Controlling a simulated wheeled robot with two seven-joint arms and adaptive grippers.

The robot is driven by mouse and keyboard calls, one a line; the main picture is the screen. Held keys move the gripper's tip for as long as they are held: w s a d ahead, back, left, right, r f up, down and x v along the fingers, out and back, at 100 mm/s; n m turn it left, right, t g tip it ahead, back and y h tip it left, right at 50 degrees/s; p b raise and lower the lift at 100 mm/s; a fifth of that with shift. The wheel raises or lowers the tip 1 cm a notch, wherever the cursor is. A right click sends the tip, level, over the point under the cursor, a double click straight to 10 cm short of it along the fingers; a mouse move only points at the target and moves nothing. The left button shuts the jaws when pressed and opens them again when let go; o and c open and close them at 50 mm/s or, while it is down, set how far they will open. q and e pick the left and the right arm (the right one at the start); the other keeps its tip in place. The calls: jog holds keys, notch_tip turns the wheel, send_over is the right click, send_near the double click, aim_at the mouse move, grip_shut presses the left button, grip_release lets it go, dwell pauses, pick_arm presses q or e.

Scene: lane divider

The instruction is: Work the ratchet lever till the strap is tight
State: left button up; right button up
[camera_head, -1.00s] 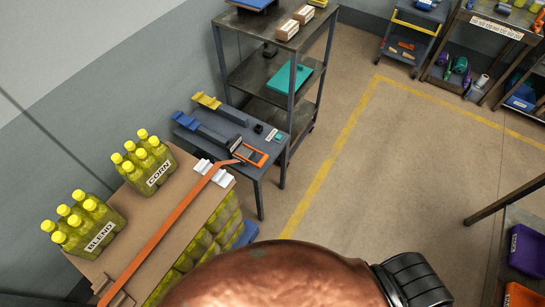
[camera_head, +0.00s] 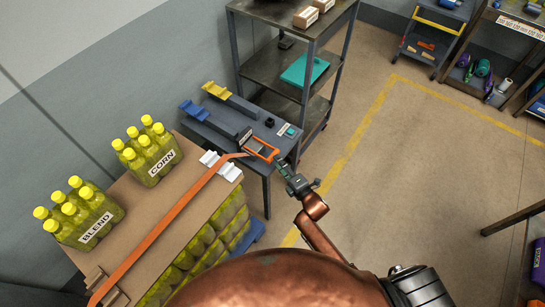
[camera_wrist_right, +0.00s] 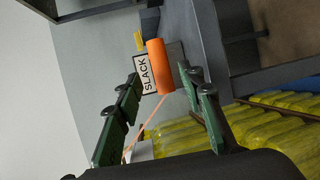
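The orange strap (camera_head: 165,222) runs over the carton load to the ratchet (camera_head: 247,152) on the blue-grey bench. The orange ratchet lever (camera_head: 263,149) lies at the bench's right side. In the right wrist view, the orange lever grip (camera_wrist_right: 158,66) shows ahead, in line with the space between the fingers. A sign beside it reads SLACK (camera_wrist_right: 146,74). My right gripper (camera_head: 281,166) is just to the right of and below the lever in the head view. The wrist view shows it open, its fingers (camera_wrist_right: 163,82) apart on either side. I cannot tell whether they touch the grip. My left gripper is out of view.
Yellow-capped bottle packs labelled BLEND (camera_head: 84,215) and CORN (camera_head: 150,152) stand on the cardboard top. White edge protectors (camera_head: 222,166) sit under the strap. A metal shelf (camera_head: 270,68) stands behind the bench. The floor to the right is open.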

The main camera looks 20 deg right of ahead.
jog(key=b+x, duration=0.1)
jog(key=x, duration=0.3)
jog(key=shift+w+f, duration=0.15)
jog(key=shift+f, duration=0.05)
jog(key=shift+w+a+f, duration=0.1)
jog(key=shift+w+a, duration=0.1)
jog(key=shift+w, duration=0.45)
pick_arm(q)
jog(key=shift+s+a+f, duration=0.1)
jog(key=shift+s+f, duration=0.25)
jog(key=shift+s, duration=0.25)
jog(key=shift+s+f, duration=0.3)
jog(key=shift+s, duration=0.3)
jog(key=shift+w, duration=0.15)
pick_arm(e)
jog(key=shift+c, duration=0.3)
jog(key=c, duration=0.3)
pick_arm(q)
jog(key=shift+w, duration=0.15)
pick_arm(e)
grip_shut()
